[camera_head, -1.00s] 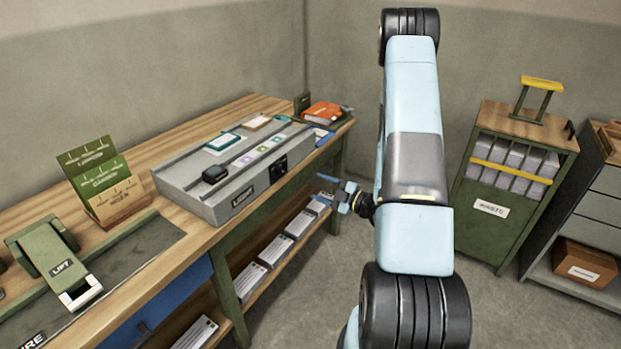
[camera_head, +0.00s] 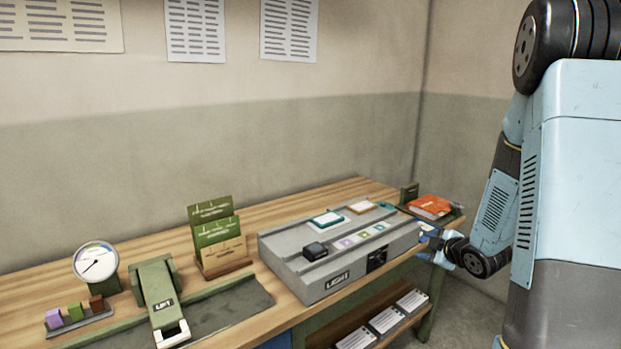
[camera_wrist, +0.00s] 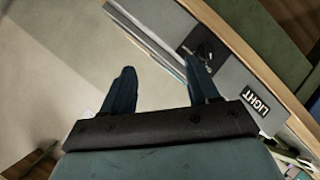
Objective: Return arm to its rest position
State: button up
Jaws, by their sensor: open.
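My arm fills the right side of the head view, pale blue with dark joints. My gripper (camera_head: 430,247) is at its far end, small and partly hidden, near the right front corner of the grey box labelled LIGHT (camera_head: 335,270). In the wrist view my gripper (camera_wrist: 162,88) shows two dark fingers spread apart with nothing between them. The grey LIGHT box (camera_wrist: 240,85) with a black fitting shows beyond the right finger. I cannot tell in the head view whether my gripper touches anything.
The wooden bench (camera_head: 160,228) carries a dial gauge (camera_head: 96,262), a green press (camera_head: 158,298), a green card holder (camera_head: 216,237) and an orange book (camera_head: 430,206). Papers lie on the lower shelf (camera_head: 325,333). The floor (camera_wrist: 55,75) beside the bench is clear.

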jog(key=s+a+r+m+g+h, duration=0.1)
jog(key=s+r+m+h, duration=0.3)
jog(key=r, duration=0.4)
jog(key=s+r+m+g+h, duration=0.1)
jog(key=s+r+m+g, duration=0.1)
jog(key=s+r+m, duration=0.35)
jog(key=s+a+r+m+g, duration=0.1)
jog(key=s+a+r, duration=0.3)
jog(key=s, duration=0.7)
jog(key=s+a+r+m+g+y, duration=0.1)
jog(key=s+a+r+m, duration=0.3)
jog(key=s, duration=0.7)
jog(key=shift+a+r+g+y, duration=0.35)
jog(key=shift+r+g, duration=0.2)
jog(key=shift+g, duration=0.25)
